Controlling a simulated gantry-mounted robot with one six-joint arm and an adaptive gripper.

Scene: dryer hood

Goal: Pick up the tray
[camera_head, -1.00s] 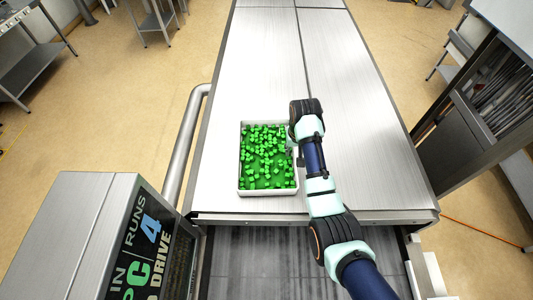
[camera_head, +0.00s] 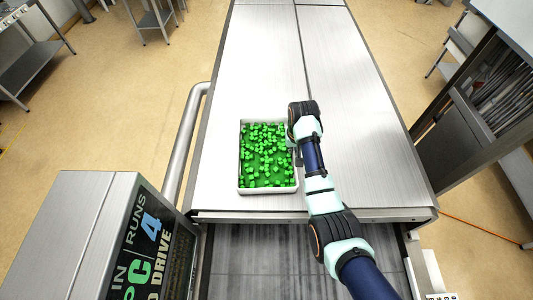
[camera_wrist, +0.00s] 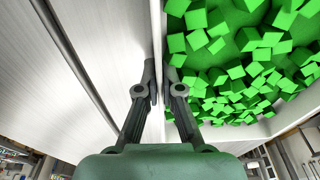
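The tray (camera_head: 241,185) is white-walled and holds many small green cubes. It lies flat on the metal table, near its front edge. My gripper (camera_wrist: 160,82) is at the tray's right wall in the head view, pointing down. In the wrist view one finger is outside the wall and one inside. The fingertips are close together, with the thin wall (camera_wrist: 156,30) pinched between them. In the head view my arm mostly hides the fingers. I cannot see any gap between tray and table.
The metal table (camera_head: 350,90) is clear behind and to the right of the tray. A metal pipe rail (camera_head: 184,145) runs along its left side. A console with a lettered panel (camera_head: 145,245) stands at front left. A rack (camera_head: 465,120) stands at the right.

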